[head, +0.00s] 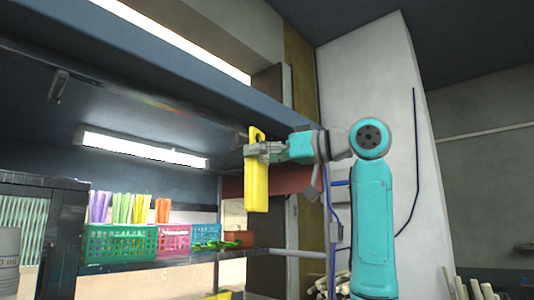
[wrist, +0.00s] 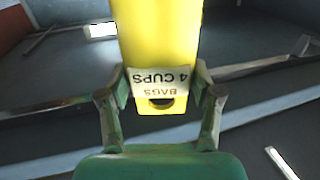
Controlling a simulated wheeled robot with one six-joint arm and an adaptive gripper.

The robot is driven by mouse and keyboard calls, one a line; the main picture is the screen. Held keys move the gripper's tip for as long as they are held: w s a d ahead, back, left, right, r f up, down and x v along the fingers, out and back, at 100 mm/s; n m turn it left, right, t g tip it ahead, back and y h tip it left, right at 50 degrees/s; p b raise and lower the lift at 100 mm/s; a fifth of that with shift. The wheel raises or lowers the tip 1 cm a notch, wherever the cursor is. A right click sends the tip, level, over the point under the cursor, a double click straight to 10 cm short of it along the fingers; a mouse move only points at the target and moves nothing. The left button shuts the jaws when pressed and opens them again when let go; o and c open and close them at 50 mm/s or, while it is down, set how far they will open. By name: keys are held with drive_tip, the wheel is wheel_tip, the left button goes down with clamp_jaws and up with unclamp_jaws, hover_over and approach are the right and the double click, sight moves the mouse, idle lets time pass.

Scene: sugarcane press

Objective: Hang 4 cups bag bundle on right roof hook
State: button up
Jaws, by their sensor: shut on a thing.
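The yellow 4 cups bag bundle (head: 257,193) hangs upright from my gripper (head: 265,149) in the head view. In the wrist view the bundle (wrist: 160,42) fills the top middle. Its white label reads "BAGS 4 CUPS" upside down, and a dark hole shows near its end. My gripper (wrist: 159,92) is shut on the bundle, with a finger on each side at the label. In the head view the gripper is just below the roof edge. A small dark hook-like piece (head: 58,86) hangs under the roof at far left. The right roof hook cannot be made out clearly near the bundle.
The roof beam (head: 200,75) runs diagonally just above my gripper. A lit lamp (head: 145,149) is under the roof. Green (head: 120,244) and pink (head: 174,238) baskets with colourful items stand on a shelf below. A white wall pillar (head: 370,75) rises at right.

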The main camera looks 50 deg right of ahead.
drive_tip(key=shift+w+a+f, duration=0.1)
drive_tip(key=shift+w+f, duration=0.2)
drive_tip(key=shift+w, duration=0.75)
drive_tip(key=shift+w+f, duration=0.25)
drive_tip(key=shift+w, duration=0.75)
drive_tip(key=o, duration=1.1)
drive_tip(key=shift+o, duration=0.2)
drive_tip(key=v, duration=1.2)
